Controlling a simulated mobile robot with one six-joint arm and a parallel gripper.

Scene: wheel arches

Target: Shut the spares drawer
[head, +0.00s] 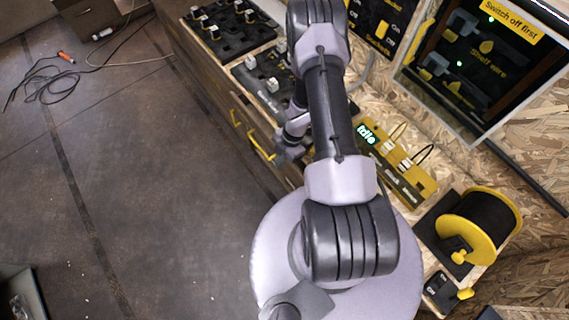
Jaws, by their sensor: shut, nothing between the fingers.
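I cannot read any label, so I cannot tell which is the spares drawer, nor how far either drawer stands out. My gripper (281,155) is shut and empty, low beside the bench front, just right of the nearer handle. I cannot tell if it touches the drawer. My arm hides part of the bench front and top.
A framed dark cabinet (480,60) stands behind. The floor (120,190) left of the bench is mostly clear, with a loose cable (45,88) far left.

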